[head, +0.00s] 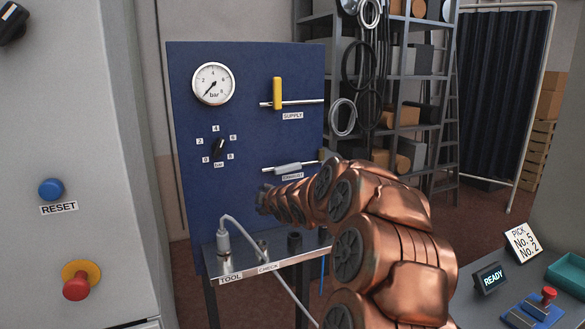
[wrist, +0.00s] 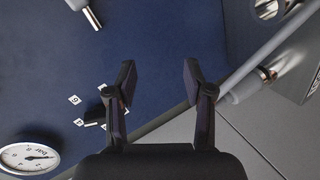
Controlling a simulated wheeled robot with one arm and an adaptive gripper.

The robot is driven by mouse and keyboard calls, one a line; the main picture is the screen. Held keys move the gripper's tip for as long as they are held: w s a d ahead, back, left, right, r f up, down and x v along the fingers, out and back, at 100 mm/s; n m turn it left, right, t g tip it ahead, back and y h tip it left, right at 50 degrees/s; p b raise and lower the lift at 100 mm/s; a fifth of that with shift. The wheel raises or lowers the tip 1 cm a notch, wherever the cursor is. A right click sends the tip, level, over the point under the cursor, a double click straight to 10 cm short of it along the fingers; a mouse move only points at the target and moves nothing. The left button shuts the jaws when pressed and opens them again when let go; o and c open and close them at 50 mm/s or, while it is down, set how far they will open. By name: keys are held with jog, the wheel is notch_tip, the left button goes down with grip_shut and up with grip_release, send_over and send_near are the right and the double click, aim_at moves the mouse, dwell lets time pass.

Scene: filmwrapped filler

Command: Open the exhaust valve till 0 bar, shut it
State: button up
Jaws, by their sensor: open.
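The exhaust valve (head: 288,168) is on the blue panel, above the EXHAUST label. Its pale grey lever lies nearly level, along its pipe. The pressure gauge (head: 213,83) is at the panel's upper left; its needle points to the lower left, near the low end of the scale. The gauge also shows in the wrist view (wrist: 30,158), at the lower left. My gripper (head: 262,200) is in front of the panel, below and left of the exhaust valve. In the wrist view my gripper (wrist: 157,80) is open, with nothing between the fingers.
The supply valve (head: 277,93) has an upright yellow handle. A black dial knob (head: 218,147) sits left of the exhaust valve. A plugged hose (head: 224,245) stands on the shelf (head: 250,279) below. A grey cabinet (head: 75,130) with RESET and red buttons is at left.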

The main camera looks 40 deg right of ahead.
jog(key=d+r+n+t+h, duration=0.1)
jog(key=d+r+n+t, duration=0.1)
jog(key=d, duration=0.6)
jog(key=n+t, duration=0.2)
jog(key=n, duration=0.1)
send_near(293, 169)
jog(key=w, duration=0.3)
jog(key=shift+d+p+x, duration=0.25)
jog(key=shift+p+x, duration=0.5)
jog(key=shift+x, duration=0.5)
jog(key=shift+d+p+x, duration=0.2)
jog(key=shift+p+x, duration=0.55)
jog(key=shift+x, duration=0.5)
jog(key=shift+w+d+r+p, duration=0.1)
jog(key=shift+w+d+p, duration=0.2)
jog(key=shift+w, duration=0.25)
jog(key=shift+w+d, duration=0.15)
jog(key=shift+w, duration=0.5)
grip_shut()
